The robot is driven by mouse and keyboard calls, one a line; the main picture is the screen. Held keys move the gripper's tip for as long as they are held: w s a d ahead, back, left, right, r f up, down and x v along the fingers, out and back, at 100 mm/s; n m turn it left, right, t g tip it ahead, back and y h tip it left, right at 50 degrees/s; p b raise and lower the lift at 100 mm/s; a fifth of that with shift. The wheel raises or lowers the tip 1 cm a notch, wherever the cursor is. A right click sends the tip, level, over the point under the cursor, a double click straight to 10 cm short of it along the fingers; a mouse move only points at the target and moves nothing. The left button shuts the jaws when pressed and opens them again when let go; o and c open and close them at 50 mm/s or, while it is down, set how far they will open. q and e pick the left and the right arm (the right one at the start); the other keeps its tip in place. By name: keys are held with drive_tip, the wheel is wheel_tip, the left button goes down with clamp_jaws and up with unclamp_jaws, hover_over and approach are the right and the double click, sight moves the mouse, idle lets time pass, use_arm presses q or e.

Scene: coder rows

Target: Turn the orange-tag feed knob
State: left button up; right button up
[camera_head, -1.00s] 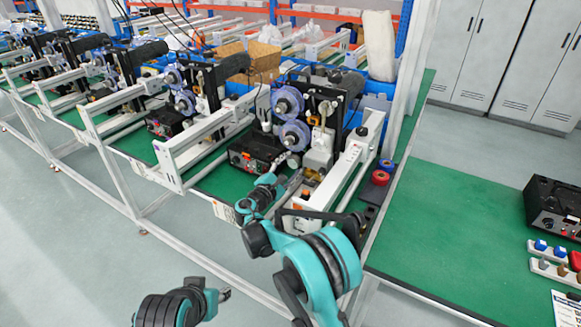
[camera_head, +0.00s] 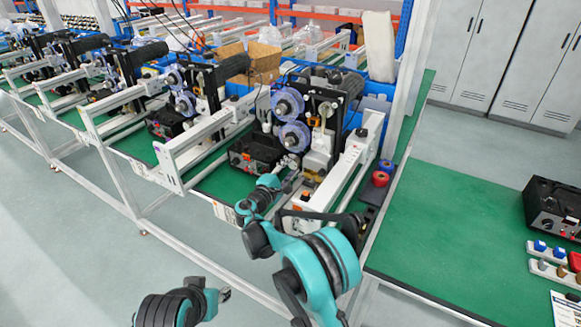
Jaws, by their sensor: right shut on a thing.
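My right gripper (camera_head: 289,180) is at the front of the nearest feeder machine (camera_head: 322,135), just below its two blue-purple rollers (camera_head: 290,121). Its fingers are small and dark here, shut on a feed knob that they mostly hide. I cannot make out the knob's tag clearly. A small orange spot (camera_head: 305,196) shows close to the right of the gripper, at the near end of the white rail. My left gripper (camera_head: 222,294) is low at the bottom left, away from the machines, and too small to read.
A black control box (camera_head: 256,153) stands left of the gripper. A white rail (camera_head: 352,155) runs along its right. Red and blue rolls (camera_head: 381,177) sit beyond the rail.

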drive_tip(key=m, duration=0.3)
drive_tip(key=shift+m, duration=2.3)
drive_tip(key=o, duration=1.1)
drive_tip(key=shift+o, duration=0.2)
drive_tip(key=v, duration=0.7)
drive_tip(key=shift+s, duration=0.2)
drive_tip(key=shift+a, duration=0.1)
